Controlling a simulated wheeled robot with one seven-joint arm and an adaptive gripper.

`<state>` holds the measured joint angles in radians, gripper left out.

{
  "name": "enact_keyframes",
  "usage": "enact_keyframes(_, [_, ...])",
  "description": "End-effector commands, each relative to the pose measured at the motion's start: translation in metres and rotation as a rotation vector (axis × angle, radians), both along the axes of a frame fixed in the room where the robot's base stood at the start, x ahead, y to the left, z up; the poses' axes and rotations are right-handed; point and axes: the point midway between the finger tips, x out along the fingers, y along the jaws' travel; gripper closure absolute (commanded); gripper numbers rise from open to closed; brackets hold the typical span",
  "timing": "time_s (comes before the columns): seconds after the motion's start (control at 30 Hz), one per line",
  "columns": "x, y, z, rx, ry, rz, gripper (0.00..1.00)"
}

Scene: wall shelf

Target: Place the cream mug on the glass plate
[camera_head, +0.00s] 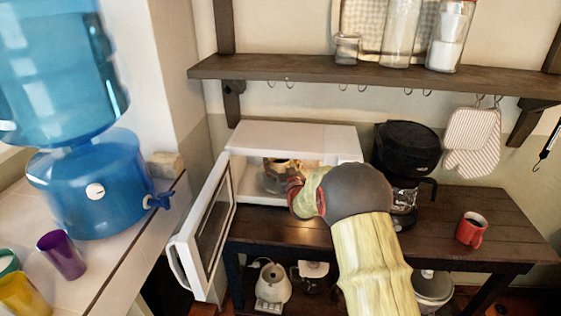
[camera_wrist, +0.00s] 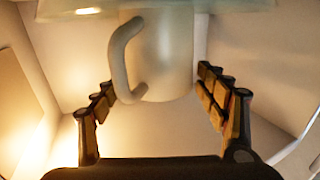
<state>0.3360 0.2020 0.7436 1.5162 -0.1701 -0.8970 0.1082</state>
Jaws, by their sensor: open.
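The cream mug (camera_wrist: 170,50) is in the wrist view, with its handle on the left side. Its upper part in the picture meets or overlaps the pale glass plate (camera_wrist: 235,5) along the top edge; exact contact is hard to tell. My gripper (camera_wrist: 158,90) is open, with one finger on each side of the mug and visible gaps between fingers and mug. In the head view my gripper (camera_head: 292,175) reaches into the open white microwave (camera_head: 290,135). There the mug and plate are mostly hidden by my arm and too small to tell apart.
The microwave door (camera_head: 208,235) is swung open on the left. A black coffee maker (camera_head: 406,150) stands close right of my arm. A red mug (camera_head: 471,229) stands at the table's right. A shelf (camera_head: 350,72) with jars runs above. A blue water dispenser (camera_head: 90,185) stands left.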

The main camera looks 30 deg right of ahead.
Motion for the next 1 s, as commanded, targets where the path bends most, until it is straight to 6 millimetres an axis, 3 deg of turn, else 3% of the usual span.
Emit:
enact_keyframes(0.17, [-0.01, 0.002, 0.003, 0.0, 0.002, 0.0, 0.27])
enact_keyframes(0.5, [-0.077, 0.016, 0.005, 0.0, 0.001, 0.0, 0.27])
enact_keyframes(0.7, [-0.106, 0.022, 0.004, 0.0, 0.001, 0.0, 0.27])
enact_keyframes(1.0, [-0.117, 0.026, 0.005, -0.001, 0.005, 0.001, 0.27])
